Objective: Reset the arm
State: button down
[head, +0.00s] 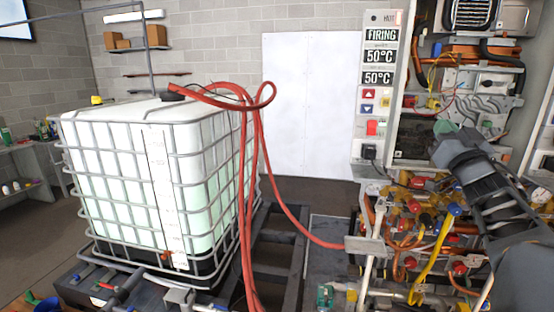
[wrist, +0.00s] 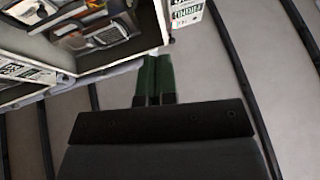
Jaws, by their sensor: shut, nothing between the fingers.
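My gripper (wrist: 154,78) shows in the wrist view as two green fingers side by side, shut with nothing between them. In the head view my arm rises from the lower right, and my gripper (head: 445,128) is at its upper end, in front of the open heater cabinet (head: 407,120). I cannot tell its exact distance from the cabinet. The control panel (head: 378,85) on the cabinet's left reads FIRING and 50°C twice. In the wrist view part of an open cabinet (wrist: 110,62) lies at the upper left, beside the fingertips.
Pipes, valves and a yellow hose (head: 432,262) crowd the area below the cabinet, close to my arm. A caged white tank (head: 125,180) stands at the left. Red hoses (head: 262,170) hang from its top toward the pipework. A white wall panel (head: 308,100) is behind.

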jog(key=d+f+m+g+h, duration=0.5)
jog(key=f+g+h, duration=0.2)
jog(key=f, duration=0.4)
jog(key=s+a+f+g, duration=0.2)
jog(key=f+g, duration=0.1)
jog(key=f, duration=0.2)
jog(key=s+a+f+g, duration=0.2)
jog(key=f, duration=0.4)
jog(key=s+a+f+n+g+y, duration=0.1)
jog(key=s+a+f+g+y, duration=0.1)
jog(key=s+a+f, duration=0.2)
jog(key=s+a+f+n+g+y, duration=0.2)
jog(key=s+a+f, duration=0.3)
jog(key=a, duration=0.5)
jog(key=s+a+f+n+g+y, duration=0.2)
jog(key=s+a+f+g+y, duration=0.1)
jog(key=s+a, duration=0.3)
jog(key=shift+s+a+f+g, duration=0.3)
jog(key=shift+s+a+f, duration=0.1)
jog(key=shift+a+f, duration=0.35)
